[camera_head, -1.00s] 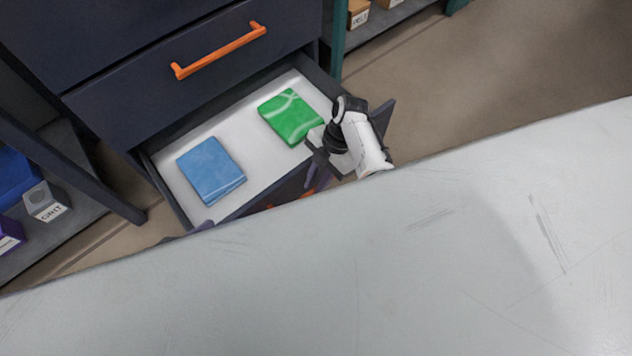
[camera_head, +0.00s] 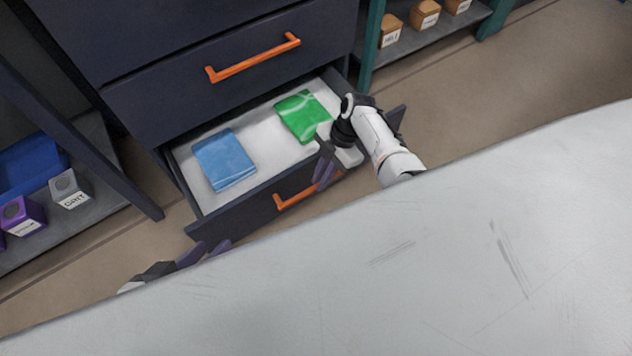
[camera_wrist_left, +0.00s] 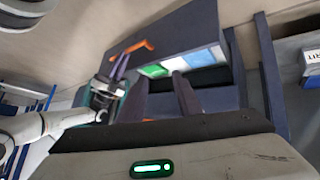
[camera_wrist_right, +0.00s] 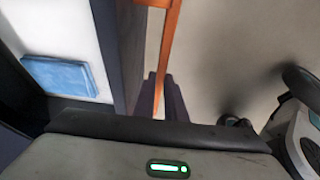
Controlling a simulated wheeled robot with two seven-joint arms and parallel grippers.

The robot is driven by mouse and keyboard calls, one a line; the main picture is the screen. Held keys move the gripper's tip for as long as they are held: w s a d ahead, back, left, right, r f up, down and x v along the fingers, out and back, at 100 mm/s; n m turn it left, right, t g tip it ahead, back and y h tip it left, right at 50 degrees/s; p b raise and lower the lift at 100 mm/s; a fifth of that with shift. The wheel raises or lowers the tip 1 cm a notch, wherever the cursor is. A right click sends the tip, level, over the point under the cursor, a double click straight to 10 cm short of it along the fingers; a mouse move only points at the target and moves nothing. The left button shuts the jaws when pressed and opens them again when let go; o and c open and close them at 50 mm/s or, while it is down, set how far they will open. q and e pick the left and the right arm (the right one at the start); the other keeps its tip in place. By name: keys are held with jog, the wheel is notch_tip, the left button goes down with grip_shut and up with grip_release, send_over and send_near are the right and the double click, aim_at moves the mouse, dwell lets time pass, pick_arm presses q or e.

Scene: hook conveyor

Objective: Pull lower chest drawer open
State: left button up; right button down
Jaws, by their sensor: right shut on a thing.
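The lower chest drawer (camera_head: 240,215) stands open below the closed drawer of the dark cabinet. Its orange handle (camera_head: 291,200) is on the front face and also shows in the right wrist view (camera_wrist_right: 168,45). A blue packet (camera_head: 224,158) and a green packet (camera_head: 304,117) lie on the pale drawer floor. My right gripper (camera_head: 323,178) is at the right end of this handle, its fingers shut on it. My left gripper (camera_head: 207,251) is in front of the drawer's left corner, apart from it. Its fingers stand apart and empty in the left wrist view (camera_wrist_left: 160,95).
A pale table top (camera_head: 400,260) fills the foreground, close to the drawer front. The upper drawer's orange handle (camera_head: 252,60) is above. Shelves with small boxes stand at left (camera_head: 70,188) and at right (camera_head: 425,15). Bare floor lies right of the chest.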

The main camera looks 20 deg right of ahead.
jog(key=c, duration=1.8)
grip_release()
pick_arm(q)
jog(key=shift+d, duration=0.1)
jog(key=shift+r, duration=0.15)
pick_arm(e)
jog(key=shift+r, duration=0.1)
